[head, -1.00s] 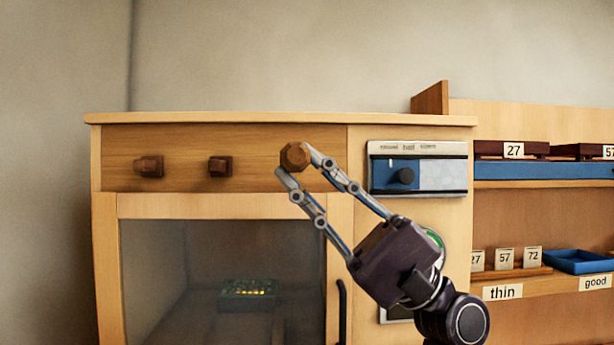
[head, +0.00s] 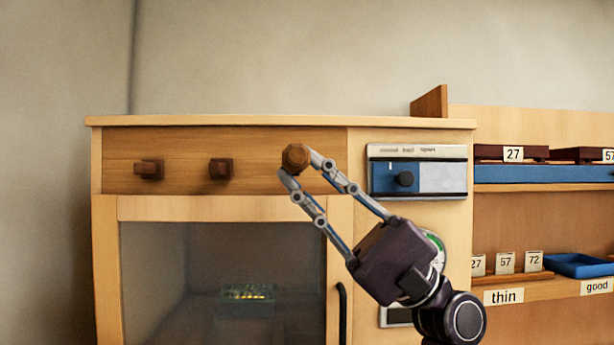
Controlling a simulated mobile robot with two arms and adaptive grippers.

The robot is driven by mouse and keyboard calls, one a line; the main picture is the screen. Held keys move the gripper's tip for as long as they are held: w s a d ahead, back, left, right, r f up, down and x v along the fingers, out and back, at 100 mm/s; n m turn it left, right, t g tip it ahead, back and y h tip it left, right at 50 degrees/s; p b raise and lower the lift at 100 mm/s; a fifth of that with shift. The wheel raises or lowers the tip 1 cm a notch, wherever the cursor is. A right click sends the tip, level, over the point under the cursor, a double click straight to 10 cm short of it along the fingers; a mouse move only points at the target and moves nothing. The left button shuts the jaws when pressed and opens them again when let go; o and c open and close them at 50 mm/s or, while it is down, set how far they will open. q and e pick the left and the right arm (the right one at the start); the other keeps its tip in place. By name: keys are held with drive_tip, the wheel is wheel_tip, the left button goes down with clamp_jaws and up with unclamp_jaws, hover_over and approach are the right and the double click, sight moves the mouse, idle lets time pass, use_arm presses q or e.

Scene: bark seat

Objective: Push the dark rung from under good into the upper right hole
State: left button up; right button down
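My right gripper (head: 300,165) reaches in from the lower right. Its two fingertips are against a brown faceted piece (head: 296,157) at the right end of the wooden drawer-like panel (head: 185,135), one finger on its right side and one below it. I cannot tell whether this piece is a fixed knob or the end of a loose rung. The label "good" (head: 597,286) is on the shelf edge at the far right, with a blue tray (head: 578,264) above it. No dark rung can be made out clearly under it. No upper right hole is visible. My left gripper is out of view.
Two dark knobs (head: 149,169) stick out of the panel's left part. Below is a glass door (head: 170,270) with a dark handle (head: 343,315). Shelves hold numbered dark bars (head: 510,152) and the "thin" label (head: 503,296).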

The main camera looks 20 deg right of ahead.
drive_tip(key=shift+w+d, duration=0.1)
drive_tip(key=shift+w, duration=0.25)
drive_tip(key=shift+w+d+b, duration=0.1)
drive_tip(key=shift+w+b, duration=0.2)
drive_tip(key=shift+b, duration=0.1)
drive_tip(key=shift+w, duration=0.3)
drive_tip(key=shift+w+d, duration=0.15)
drive_tip(key=shift+w, duration=0.15)
drive_tip(key=shift+w+b, duration=0.2)
drive_tip(key=shift+b, duration=0.1)
drive_tip(key=shift+d, duration=0.1)
idle(0.7)
drive_tip(key=shift+w+d+b, duration=0.1)
drive_tip(key=shift+w+b, duration=0.25)
drive_tip(key=shift+w, duration=0.15)
drive_tip(key=shift+w+d, duration=0.1)
drive_tip(key=shift+w, duration=0.2)
drive_tip(key=shift+w+d+b, duration=0.2)
drive_tip(key=shift+w+d, duration=0.05)
drive_tip(key=shift+w, duration=0.65)
drive_tip(key=shift+w+d+b, duration=0.15)
drive_tip(key=shift+w+d, duration=0.1)
drive_tip(key=shift+w, duration=0.6)
idle(0.3)
